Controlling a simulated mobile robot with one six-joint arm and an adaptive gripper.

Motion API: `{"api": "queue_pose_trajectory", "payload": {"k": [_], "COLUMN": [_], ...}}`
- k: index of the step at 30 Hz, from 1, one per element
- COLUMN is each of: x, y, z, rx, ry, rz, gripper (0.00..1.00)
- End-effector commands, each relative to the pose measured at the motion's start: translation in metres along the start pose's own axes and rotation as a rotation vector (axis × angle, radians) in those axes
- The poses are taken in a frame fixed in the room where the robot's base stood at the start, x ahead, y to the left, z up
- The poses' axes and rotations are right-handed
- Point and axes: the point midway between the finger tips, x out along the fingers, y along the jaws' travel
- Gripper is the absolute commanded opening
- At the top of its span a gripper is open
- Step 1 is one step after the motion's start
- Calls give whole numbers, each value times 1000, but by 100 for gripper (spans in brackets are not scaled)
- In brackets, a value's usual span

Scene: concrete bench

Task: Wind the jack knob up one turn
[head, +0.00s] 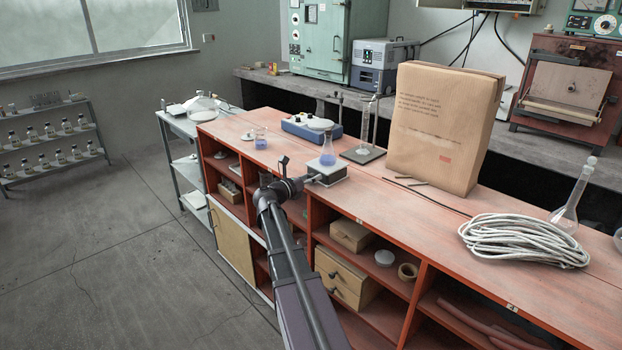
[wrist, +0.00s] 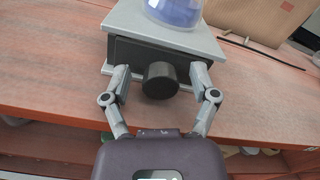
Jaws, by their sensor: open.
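The jack (head: 327,174) stands on the red bench top, a small lab jack with a grey top plate and dark sides. A flask with blue liquid (head: 328,152) stands on its plate; its base also shows in the wrist view (wrist: 174,10). The black jack knob (wrist: 160,80) faces me at the front of the jack in the wrist view. My gripper (wrist: 160,78) is open, with one finger on each side of the knob and a visible gap on both sides. In the head view my gripper (head: 308,180) is at the jack's front left, and the knob is hidden.
A blue stirrer (head: 311,128) and a beaker (head: 260,140) stand behind to the left. A cylinder on a stand (head: 364,130) and a large paper bag (head: 440,125) stand to the right. Coiled white cable (head: 520,240) lies further right. Open shelves (head: 365,262) are below the bench top.

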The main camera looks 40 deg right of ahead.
Motion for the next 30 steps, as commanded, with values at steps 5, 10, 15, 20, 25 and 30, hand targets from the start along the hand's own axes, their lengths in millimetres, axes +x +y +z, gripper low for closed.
{"api": "queue_pose_trajectory", "payload": {"k": [5, 10, 15, 20, 25, 30], "x": [0, 0, 0, 1, 1, 1], "y": [0, 0, -1, -1, -1, -1], "z": [0, 0, 0, 0, 0, 0], "rx": [0, 0, 0, 7, 42, 118], "ry": [0, 0, 0, 0, 0, 0], "rz": [0, -1, -1, -2, -2, -2], "gripper": [70, 20, 0, 0, 0, 0]}}
